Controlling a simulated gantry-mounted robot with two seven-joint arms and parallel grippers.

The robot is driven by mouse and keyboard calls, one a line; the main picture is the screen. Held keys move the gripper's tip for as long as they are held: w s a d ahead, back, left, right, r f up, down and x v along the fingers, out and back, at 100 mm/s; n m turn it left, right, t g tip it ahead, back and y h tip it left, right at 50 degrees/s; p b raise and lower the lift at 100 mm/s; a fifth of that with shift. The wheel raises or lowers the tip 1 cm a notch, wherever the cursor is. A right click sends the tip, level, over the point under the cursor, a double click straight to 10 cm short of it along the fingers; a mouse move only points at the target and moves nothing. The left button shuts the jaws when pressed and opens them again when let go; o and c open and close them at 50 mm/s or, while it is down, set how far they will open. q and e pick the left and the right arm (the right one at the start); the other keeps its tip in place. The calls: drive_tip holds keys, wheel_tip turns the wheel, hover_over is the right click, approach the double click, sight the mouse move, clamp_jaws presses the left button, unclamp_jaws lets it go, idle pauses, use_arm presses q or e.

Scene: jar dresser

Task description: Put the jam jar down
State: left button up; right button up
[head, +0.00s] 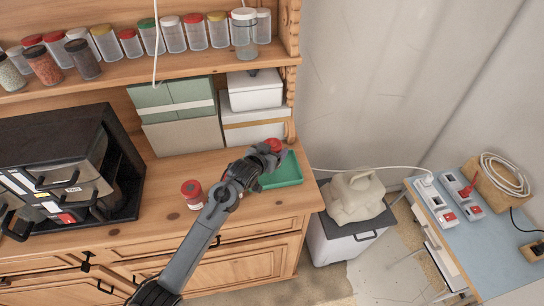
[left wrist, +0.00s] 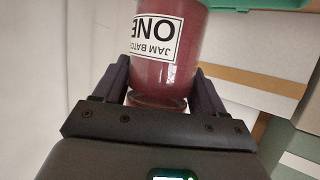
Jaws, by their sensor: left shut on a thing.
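The jam jar (left wrist: 165,60) is dark red with a white label reading "JAM BATCH ONE" in the left wrist view, where it appears upside down. My left gripper (left wrist: 160,96) is shut on it, one finger on each side. In the head view its red top (head: 274,145) shows at the end of my left gripper (head: 264,156), over the back of a green tray (head: 287,172). I cannot tell whether the jar touches the tray. A second red-lidded jar (head: 192,193) stands on the dresser top, left of my arm. My right gripper is not in view.
A shelf (head: 120,72) of several lidded jars runs above. Green and beige boxes (head: 180,115) and a white box (head: 255,90) stand behind the tray. A dark drawer unit (head: 60,165) fills the left. The wooden top (head: 160,226) is bare in front.

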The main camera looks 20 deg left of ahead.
use_arm(q)
drive_tip(key=shift+w+a+f, duration=0.15)
drive_tip(key=shift+a+f, duration=0.05)
wheel_tip(320, 180, down, 4)
drive_tip(key=shift+r+p, duration=0.2)
drive_tip(key=shift+p, duration=0.15)
drive_tip(key=shift+f, duration=0.2)
drive_tip(key=o, duration=1.3)
drive_tip(key=shift+f, duration=0.1)
drive_tip(key=shift+o, duration=0.2)
drive_tip(key=shift+r, duration=0.2)
drive_tip(key=v, duration=1.2)
